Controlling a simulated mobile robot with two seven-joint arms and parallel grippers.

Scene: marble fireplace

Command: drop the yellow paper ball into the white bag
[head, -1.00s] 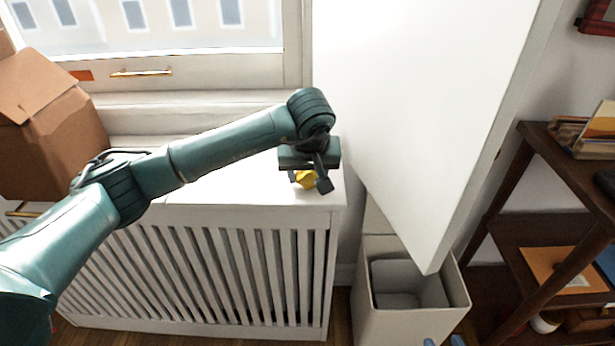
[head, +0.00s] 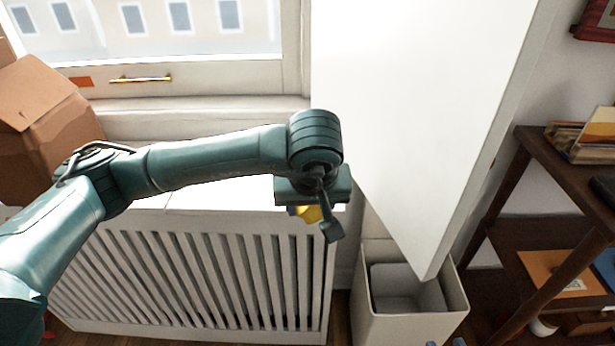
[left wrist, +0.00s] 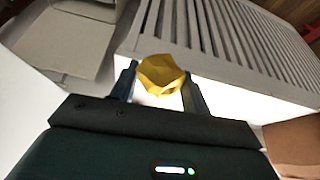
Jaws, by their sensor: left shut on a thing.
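The yellow paper ball (left wrist: 160,75) is crumpled and sits between the two fingers of my left gripper (left wrist: 162,82) in the left wrist view. In the head view the left gripper (head: 315,222) is shut on the ball (head: 308,214), which is partly hidden behind a finger and the palm. The gripper appears in front of the radiator cover's right end, left of and farther up than the white bag. The white bag (head: 395,328) is boxy and open-topped, on the floor at the lower middle right. It also shows at the upper left of the left wrist view (left wrist: 60,45).
A white slatted radiator cover (head: 200,270) stands under the window. A cardboard box (head: 45,130) is at left. A dark wooden shelf (head: 545,160) holding papers stands at right.

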